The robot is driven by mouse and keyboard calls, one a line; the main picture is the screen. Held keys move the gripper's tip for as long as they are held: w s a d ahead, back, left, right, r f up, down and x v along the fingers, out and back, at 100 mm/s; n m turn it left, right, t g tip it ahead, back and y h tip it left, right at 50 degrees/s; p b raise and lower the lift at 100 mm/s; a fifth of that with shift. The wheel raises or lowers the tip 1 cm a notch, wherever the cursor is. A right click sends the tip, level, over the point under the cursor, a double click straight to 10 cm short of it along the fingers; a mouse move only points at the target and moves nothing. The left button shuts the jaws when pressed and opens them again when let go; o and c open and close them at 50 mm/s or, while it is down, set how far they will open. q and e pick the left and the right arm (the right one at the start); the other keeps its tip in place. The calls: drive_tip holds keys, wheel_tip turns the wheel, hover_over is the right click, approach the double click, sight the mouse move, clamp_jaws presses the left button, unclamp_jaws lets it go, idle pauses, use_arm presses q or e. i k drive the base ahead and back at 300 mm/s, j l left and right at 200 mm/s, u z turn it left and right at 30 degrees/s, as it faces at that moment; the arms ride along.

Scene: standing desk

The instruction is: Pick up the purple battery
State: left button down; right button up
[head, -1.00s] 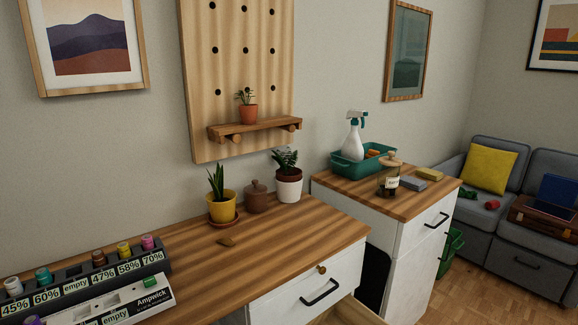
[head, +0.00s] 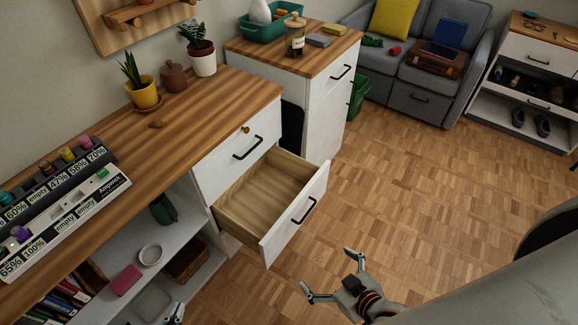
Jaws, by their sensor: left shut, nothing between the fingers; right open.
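A purple battery (head: 20,233) sits in the lower row of the charger rack (head: 62,228) at the left edge, near the 65% and 100% labels. A pinker, magenta battery (head: 85,142) sits in the back row by the 70% label. My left gripper (head: 175,314) shows only its teal tip at the bottom edge, beside the shelves below the desk; it is shut and empty. My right gripper (head: 325,269) is open and empty, over the floor right of the open drawer. Both grippers are apart from the batteries.
An open, empty drawer (head: 300,215) juts out from the desk (head: 190,118). Yellow (head: 66,154), brown (head: 46,167) and green (head: 102,173) batteries share the rack. A potted plant (head: 145,95) stands behind. Open shelves below hold books and a bowl (head: 151,254). The floor is clear.

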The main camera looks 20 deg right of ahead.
sight(20, 234)
drive_tip(key=u, duration=1.55)
